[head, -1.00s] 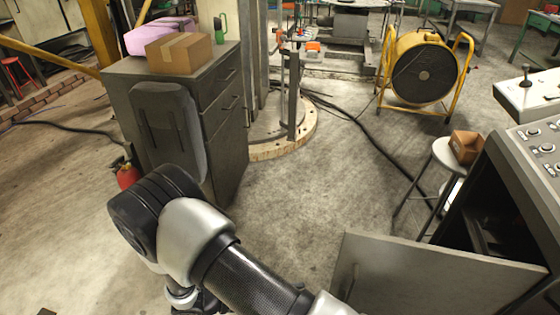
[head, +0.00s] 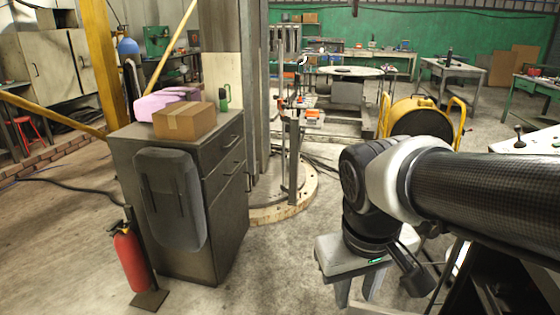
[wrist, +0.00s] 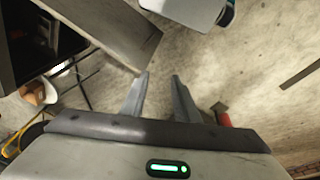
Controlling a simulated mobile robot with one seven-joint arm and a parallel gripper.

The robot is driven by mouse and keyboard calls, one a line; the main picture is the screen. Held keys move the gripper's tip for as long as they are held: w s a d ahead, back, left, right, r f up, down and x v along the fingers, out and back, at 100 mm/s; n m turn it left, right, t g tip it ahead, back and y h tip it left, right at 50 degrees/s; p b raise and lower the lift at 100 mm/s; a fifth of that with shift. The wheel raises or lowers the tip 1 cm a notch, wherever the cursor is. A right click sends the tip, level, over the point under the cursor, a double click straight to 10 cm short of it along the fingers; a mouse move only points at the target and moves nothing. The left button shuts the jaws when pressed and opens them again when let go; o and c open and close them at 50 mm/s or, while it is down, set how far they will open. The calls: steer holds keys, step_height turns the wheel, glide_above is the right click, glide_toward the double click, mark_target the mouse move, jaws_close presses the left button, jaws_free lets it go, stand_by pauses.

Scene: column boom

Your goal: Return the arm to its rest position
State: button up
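My arm reaches in from the right edge of the head view and bends down at a dark joint. My gripper (head: 357,290) hangs below it, pointing down, with its two fingers apart. In the wrist view, my gripper (wrist: 160,78) also shows its fingers apart with bare floor between them. It holds nothing. The arm hides part of the yellow fan and the area at the lower right.
A grey drawer cabinet (head: 185,222) with a cardboard box (head: 184,121) stands left. A red fire extinguisher (head: 130,258) stands beside it. A yellow fan (head: 420,116) is behind my arm.

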step_height(320, 180, up, 24)
steer(key=s+d+m+t+p, duration=0.1)
steer(key=s+m+t+p, duration=0.1)
steer(key=p, duration=1.7)
steer(key=shift+s+d+t+y, duration=0.2)
steer(key=shift+d+t+y, duration=0.2)
steer(key=shift+t, duration=0.2)
steer(key=shift+d+f, duration=0.1)
